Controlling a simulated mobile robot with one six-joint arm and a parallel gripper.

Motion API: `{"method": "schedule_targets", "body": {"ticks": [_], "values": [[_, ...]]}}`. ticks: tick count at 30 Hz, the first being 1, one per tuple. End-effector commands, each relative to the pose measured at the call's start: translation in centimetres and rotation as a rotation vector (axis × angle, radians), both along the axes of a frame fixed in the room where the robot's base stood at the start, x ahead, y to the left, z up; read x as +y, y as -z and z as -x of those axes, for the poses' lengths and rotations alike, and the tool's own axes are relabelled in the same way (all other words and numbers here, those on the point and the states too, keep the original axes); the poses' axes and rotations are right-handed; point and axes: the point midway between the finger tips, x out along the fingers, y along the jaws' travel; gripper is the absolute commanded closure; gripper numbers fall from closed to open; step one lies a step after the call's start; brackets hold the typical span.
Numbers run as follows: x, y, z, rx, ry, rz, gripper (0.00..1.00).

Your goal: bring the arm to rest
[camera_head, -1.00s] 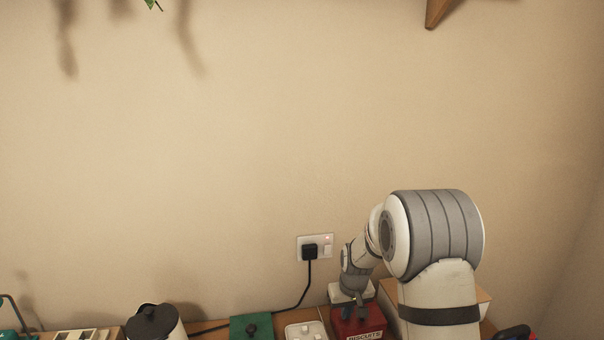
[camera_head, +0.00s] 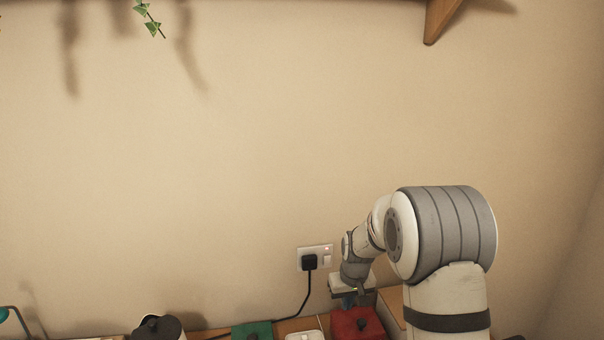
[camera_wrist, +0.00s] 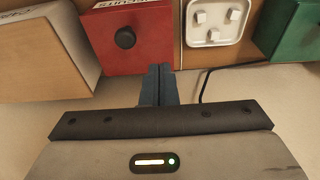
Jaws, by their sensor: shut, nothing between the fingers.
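My arm reaches from the lower right of the head view toward the wall. My gripper (camera_head: 361,290) is at its end, just above and behind the red box (camera_head: 357,324). In the wrist view my gripper (camera_wrist: 158,72) has its two dark fingers together with nothing between them. The red box (camera_wrist: 125,57) with its black knob lies just past the fingertips, a little to the left. I cannot tell whether the fingers touch it, but they look apart from it.
A wall socket (camera_head: 327,250) holds a black plug (camera_head: 310,262) whose cable runs down to the desk. A shelf bracket (camera_head: 440,18) is above. The wall between is bare.

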Motion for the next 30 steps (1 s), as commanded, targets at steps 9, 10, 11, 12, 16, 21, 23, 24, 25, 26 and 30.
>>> {"method": "schedule_targets", "body": {"ticks": [9, 10, 11, 12, 16, 21, 23, 24, 25, 26, 30], "values": [[-0.5, -4.1, 3.2, -0.016, 0.023, -0.002, 1.0], [-0.6, -5.0, 4.1, -0.018, 0.028, -0.002, 1.0], [-0.7, -5.9, 5.0, -0.021, 0.033, -0.002, 1.0], [-0.9, -7.1, 6.3, -0.026, 0.042, -0.002, 1.0], [-1.4, -10.3, 10.8, -0.036, 0.069, -0.003, 1.0], [-2.0, -13.2, 17.0, -0.051, 0.106, -0.005, 1.0], [-2.2, -13.9, 19.2, -0.055, 0.118, -0.005, 1.0], [-2.3, -14.3, 20.7, -0.06, 0.127, -0.005, 1.0], [-2.4, -14.6, 21.8, -0.063, 0.134, -0.006, 1.0], [-2.5, -14.8, 22.9, -0.065, 0.14, -0.006, 1.0], [-2.8, -15.1, 27.5, -0.074, 0.168, -0.006, 1.0]]}}
